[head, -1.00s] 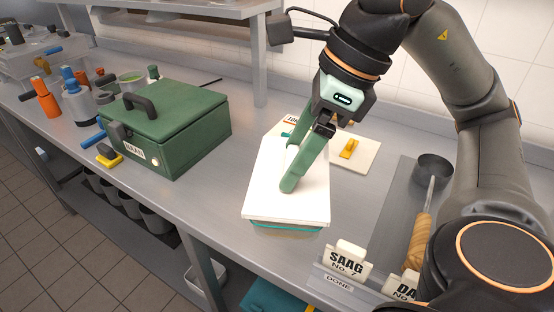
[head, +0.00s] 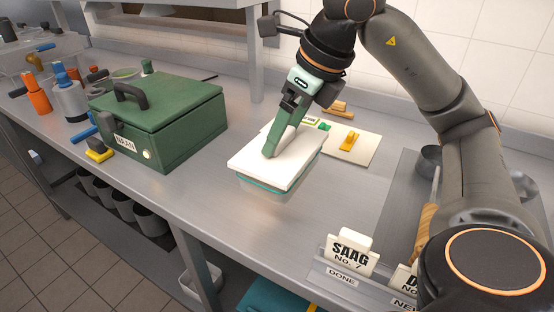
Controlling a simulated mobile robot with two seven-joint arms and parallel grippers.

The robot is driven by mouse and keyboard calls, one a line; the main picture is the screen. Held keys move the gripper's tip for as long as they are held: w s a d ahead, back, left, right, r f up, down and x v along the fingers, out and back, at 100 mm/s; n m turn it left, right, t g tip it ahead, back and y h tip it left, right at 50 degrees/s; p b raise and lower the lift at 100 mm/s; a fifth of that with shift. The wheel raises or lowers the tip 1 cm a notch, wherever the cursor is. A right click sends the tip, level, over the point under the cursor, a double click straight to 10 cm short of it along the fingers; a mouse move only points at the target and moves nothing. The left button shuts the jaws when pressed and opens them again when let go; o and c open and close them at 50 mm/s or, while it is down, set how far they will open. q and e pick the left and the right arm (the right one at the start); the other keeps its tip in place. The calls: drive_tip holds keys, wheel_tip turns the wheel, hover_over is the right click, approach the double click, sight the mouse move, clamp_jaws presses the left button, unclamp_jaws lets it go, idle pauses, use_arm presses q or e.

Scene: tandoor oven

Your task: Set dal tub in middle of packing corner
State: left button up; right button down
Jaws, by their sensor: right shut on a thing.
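A tub with a flat white lid (head: 255,162) and a clear body with a teal rim is in the middle of the head view. My right gripper (head: 274,147) comes down onto it from above and is shut on it. The exact grip point is hidden behind the green fingers. The tub appears level and just above the steel counter (head: 300,225); I cannot tell the gap. No dal label shows on its visible sides. No marked packing corner can be made out. My left gripper is not in view.
A green box labelled NAAN (head: 170,110) stands left of the tub. Behind the tub lies a cream board (head: 368,152) with a yellow piece (head: 348,142). A SAAG sign (head: 350,256) stands at the front right. Bottles crowd the far left.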

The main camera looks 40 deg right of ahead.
drive_tip(key=w+f, duration=0.1)
drive_tip(key=w+d+f, duration=0.1)
drive_tip(key=f, duration=0.1)
drive_tip(key=shift+b, duration=0.3)
drive_tip(key=shift+w+d+f, duration=0.15)
drive_tip(key=shift+w+f, duration=0.3)
drive_tip(key=f, duration=0.1)
drive_tip(key=f+b, duration=0.1)
drive_tip(key=f, duration=0.1)
drive_tip(key=shift+w+d+f, duration=0.2)
drive_tip(key=shift+w, duration=0.1)
drive_tip(key=shift+f, duration=0.2)
drive_tip(key=shift+f+b, duration=0.1)
drive_tip(key=shift+b, duration=0.2)
unclamp_jaws()
drive_tip(key=shift+f, duration=0.1)
